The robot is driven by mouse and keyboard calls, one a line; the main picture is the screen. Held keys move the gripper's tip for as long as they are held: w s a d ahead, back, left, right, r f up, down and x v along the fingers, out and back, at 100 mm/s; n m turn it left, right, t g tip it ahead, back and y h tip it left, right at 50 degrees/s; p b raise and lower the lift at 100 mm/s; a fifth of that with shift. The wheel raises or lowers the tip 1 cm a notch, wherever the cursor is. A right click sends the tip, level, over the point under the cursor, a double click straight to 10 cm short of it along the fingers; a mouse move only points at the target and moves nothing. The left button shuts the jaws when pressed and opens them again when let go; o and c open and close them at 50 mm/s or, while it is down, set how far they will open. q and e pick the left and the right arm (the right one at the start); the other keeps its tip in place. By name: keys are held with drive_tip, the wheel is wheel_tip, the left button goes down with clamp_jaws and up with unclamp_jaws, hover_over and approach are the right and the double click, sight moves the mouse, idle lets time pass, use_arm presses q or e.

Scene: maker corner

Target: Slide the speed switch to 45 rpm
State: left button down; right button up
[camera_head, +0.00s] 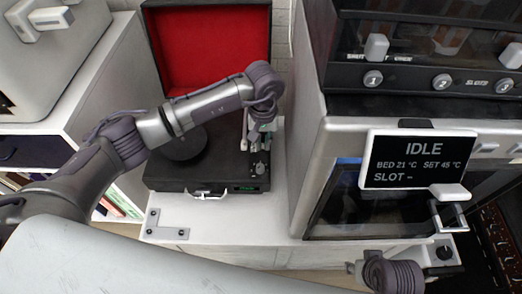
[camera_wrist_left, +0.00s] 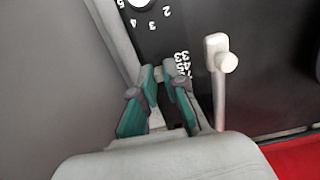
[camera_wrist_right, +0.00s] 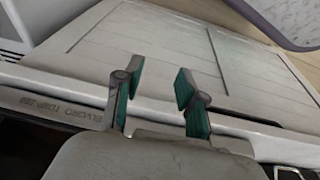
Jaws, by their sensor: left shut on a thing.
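The record player (camera_head: 217,187) is a dark case with a red-lined open lid, seen in the head view. My left gripper (camera_head: 262,128) reaches down over its right side. In the left wrist view the left fingertips (camera_wrist_left: 160,75) are closed around a small light-grey knob, apparently the speed switch (camera_wrist_left: 158,74), mostly hidden between them. The speed numbers (camera_wrist_left: 182,68), with 33 and 45 readable, are printed right beside the fingertips. The exact switch setting is hidden. My right gripper (camera_wrist_right: 153,84) is open and empty in the right wrist view, away from the player.
The white tonearm (camera_wrist_left: 219,85) lies close beside the left fingers. A numbered dial (camera_wrist_left: 140,3) sits beyond them. A machine with an IDLE screen (camera_head: 418,160) stands at the right. The white cabinet top (camera_head: 220,218) in front of the player is mostly clear.

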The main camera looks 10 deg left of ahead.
sight(262, 143)
use_arm(q)
drive_tip(key=shift+w, duration=0.15)
use_arm(e)
drive_tip(key=v, duration=0.4)
drive_tip(key=shift+s+f, duration=0.1)
drive_tip(key=shift+s, duration=0.2)
use_arm(q)
drive_tip(key=shift+a, duration=0.1)
drive_tip(key=c, duration=1.2)
unclamp_jaws()
wheel_tip(262, 143, up, 12)
